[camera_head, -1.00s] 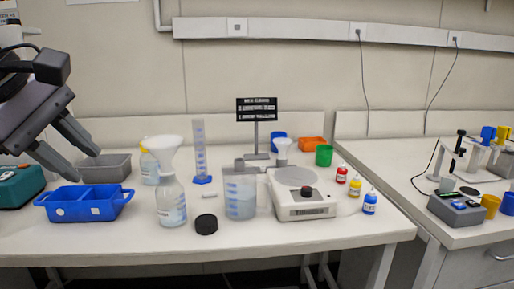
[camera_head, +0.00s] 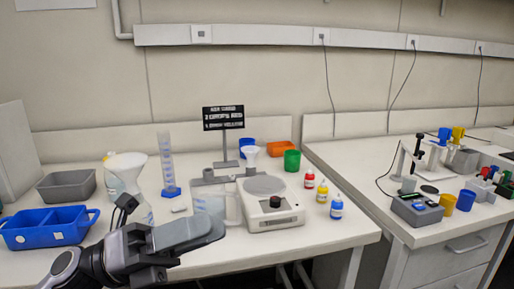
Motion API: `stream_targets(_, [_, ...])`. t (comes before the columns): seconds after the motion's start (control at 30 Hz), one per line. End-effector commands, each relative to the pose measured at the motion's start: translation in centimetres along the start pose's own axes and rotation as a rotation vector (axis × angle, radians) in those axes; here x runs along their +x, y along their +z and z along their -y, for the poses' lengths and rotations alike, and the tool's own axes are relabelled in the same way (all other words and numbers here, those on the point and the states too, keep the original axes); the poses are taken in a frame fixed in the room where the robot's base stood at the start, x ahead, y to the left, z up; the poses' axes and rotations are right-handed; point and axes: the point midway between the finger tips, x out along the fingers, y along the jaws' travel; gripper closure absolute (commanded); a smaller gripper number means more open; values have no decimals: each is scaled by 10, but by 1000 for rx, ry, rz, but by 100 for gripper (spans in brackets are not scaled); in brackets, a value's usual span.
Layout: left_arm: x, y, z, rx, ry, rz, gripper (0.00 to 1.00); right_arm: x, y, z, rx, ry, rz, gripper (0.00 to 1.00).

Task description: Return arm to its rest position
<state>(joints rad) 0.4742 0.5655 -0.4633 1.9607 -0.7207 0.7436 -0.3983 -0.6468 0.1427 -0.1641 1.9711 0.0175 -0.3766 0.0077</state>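My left gripper (camera_head: 215,229) is low in the head view, in front of the bench's front edge. It points right, with its dark wrist at the lower left. Its fingers overlap from this angle, so I cannot tell whether it is open or shut. No object shows in it. The gripper and wrist cover part of the flask with the white funnel (camera_head: 127,165) and the lower part of the clear beaker (camera_head: 208,203). The black cap seen earlier is hidden. My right gripper is not in view.
A blue divided tray (camera_head: 48,225) and a grey bin (camera_head: 67,185) stand at the left. A balance (camera_head: 270,208), small bottles (camera_head: 336,207) and a blue-based cylinder (camera_head: 167,164) stand on the bench. A second bench (camera_head: 440,232) is at the right.

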Motion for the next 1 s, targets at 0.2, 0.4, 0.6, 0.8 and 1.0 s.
stream_targets(0.2, [-41, 8, -52, -477, 10, 453, 66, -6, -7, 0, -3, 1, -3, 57])
stream_targets(0.4, [-107, -21, -114, -907, 61, 875, 66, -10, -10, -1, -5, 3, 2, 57])
stream_targets(0.6, [-185, -102, -167, -1323, 143, 1314, 66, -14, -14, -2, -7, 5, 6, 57])
stream_targets(0.8, [-248, -210, -185, -1661, 233, 1714, 66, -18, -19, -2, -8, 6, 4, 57])
stream_targets(1.0, [-273, -272, -181, -1816, 282, 1919, 66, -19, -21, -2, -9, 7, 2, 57])
